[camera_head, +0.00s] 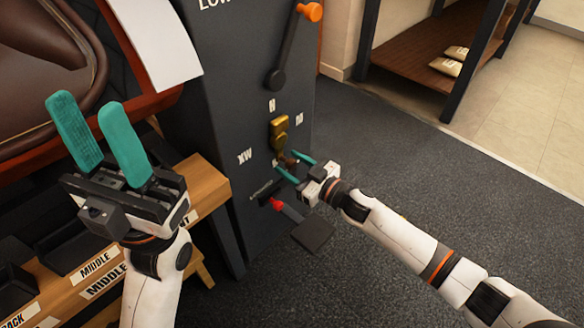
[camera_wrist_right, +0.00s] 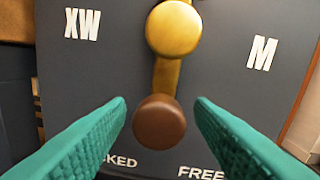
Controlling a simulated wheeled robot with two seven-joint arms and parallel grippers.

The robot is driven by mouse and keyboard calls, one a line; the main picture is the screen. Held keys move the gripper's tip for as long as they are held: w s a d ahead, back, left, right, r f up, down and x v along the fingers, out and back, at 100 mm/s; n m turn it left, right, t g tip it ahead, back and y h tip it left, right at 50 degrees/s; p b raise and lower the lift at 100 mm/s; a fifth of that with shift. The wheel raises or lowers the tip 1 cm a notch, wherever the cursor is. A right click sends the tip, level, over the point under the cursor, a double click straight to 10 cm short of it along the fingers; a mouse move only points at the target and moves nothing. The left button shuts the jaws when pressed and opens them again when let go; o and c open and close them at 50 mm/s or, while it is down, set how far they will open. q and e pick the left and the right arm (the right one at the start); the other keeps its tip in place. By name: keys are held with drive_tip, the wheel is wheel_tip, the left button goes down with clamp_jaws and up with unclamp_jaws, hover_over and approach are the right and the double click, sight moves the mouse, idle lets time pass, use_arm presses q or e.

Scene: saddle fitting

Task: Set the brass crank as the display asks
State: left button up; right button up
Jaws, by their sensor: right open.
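The brass crank (camera_head: 280,132) is on the dark column (camera_head: 222,80), among the letters N, M and XW. In the right wrist view its round brass hub (camera_wrist_right: 173,28) is at the top, and its arm runs down to a brown knob (camera_wrist_right: 159,122). My right gripper (camera_head: 290,164) is open, with its teal fingers on either side of the knob; a gap shows on both sides in the right wrist view (camera_wrist_right: 160,108). My left gripper (camera_head: 92,105) is open and empty, away from the crank. No readable display request is in view.
A black lever with an orange knob (camera_head: 310,12) is above the crank. A red-tipped handle (camera_head: 277,204) is below, near LOCKED and FREE markings (camera_wrist_right: 202,172). A wooden bench (camera_head: 205,190) and a brown saddle (camera_head: 40,60) are left. Dark floor (camera_head: 400,160) is clear at right.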

drive_tip(key=shift+w+a, duration=0.1)
clamp_jaws()
idle(0.3)
